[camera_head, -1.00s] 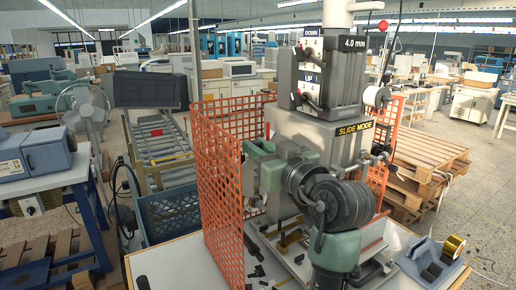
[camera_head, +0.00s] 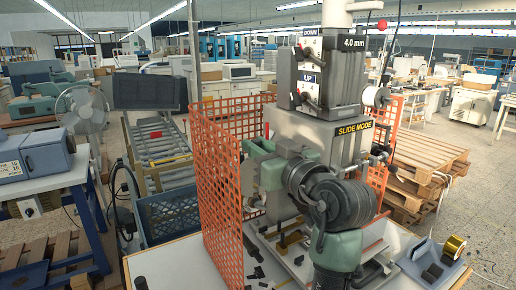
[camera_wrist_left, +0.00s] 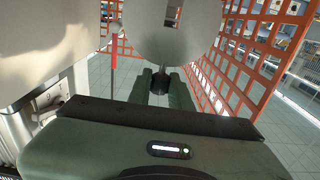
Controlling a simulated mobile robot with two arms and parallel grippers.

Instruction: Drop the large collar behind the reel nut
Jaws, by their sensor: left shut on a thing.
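My left gripper (camera_head: 256,150) is beside the grey stamping machine (camera_head: 318,130), behind the orange mesh guard in the head view. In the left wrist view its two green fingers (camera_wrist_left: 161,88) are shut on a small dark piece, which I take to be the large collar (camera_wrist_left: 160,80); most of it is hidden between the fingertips. A big pale round disc (camera_wrist_left: 162,35) is just beyond and above the fingers; whether it touches the held piece I cannot tell. I cannot make out the reel nut. My right gripper is not in view.
The orange mesh guard (camera_head: 222,185) stands close around the gripper and also shows in the left wrist view (camera_wrist_left: 240,75). A blue-grey bin with a gold foil roll (camera_head: 453,247) is at the lower right. A blue crate (camera_head: 172,215) stands left of the guard. Small dark parts lie on the table.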

